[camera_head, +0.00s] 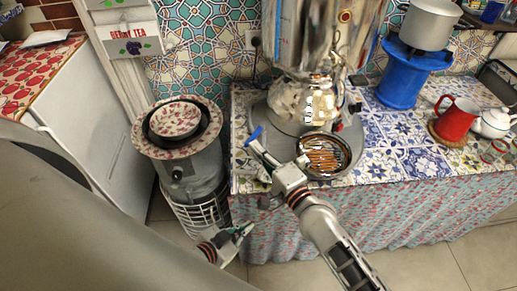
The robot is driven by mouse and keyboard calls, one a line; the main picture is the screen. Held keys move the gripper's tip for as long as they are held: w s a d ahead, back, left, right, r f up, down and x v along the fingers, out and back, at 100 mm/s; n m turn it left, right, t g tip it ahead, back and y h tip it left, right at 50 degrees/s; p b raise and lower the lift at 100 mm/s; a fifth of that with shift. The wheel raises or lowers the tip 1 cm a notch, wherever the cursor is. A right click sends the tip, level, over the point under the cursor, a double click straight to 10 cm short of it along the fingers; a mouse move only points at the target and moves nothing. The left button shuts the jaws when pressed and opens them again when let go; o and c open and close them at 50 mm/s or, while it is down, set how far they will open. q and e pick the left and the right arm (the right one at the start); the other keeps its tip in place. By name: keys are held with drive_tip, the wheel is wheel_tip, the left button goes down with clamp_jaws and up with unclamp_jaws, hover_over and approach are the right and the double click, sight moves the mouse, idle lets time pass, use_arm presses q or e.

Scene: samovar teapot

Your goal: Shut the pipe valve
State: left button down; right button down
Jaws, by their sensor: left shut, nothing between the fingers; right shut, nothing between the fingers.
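A small blue lever (254,135), which looks like the valve handle, shows at the left edge of the tiled table, left of the samovar's base. The pipe it belongs to is hard to make out. My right gripper (263,154) reaches up-left over the table's front left corner, with its tips close to the lever; I cannot tell if they touch it. It is shut and empty. My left gripper (240,232) is low down, in front of the table cloth and beside the grey stove's wire base. It is shut and empty, well below the lever.
The shiny samovar (310,35) stands behind a round dish of sticks (346,164). A grey stove (190,172) with a flowered plate stands left of the table. A blue stand (402,88), red mug (457,120) and white teapot (493,123) are at right. The floor at front right is clear.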

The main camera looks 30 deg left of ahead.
drive_tip(key=shift+s+a+r, duration=0.2)
drive_tip(key=shift+s+a, duration=0.2)
drive_tip(key=shift+a, duration=0.05)
drive_tip(key=w+v, duration=0.1)
drive_tip(key=v, duration=1.1)
drive_tip(key=shift+d+f, duration=0.25)
drive_tip(key=shift+d, duration=0.25)
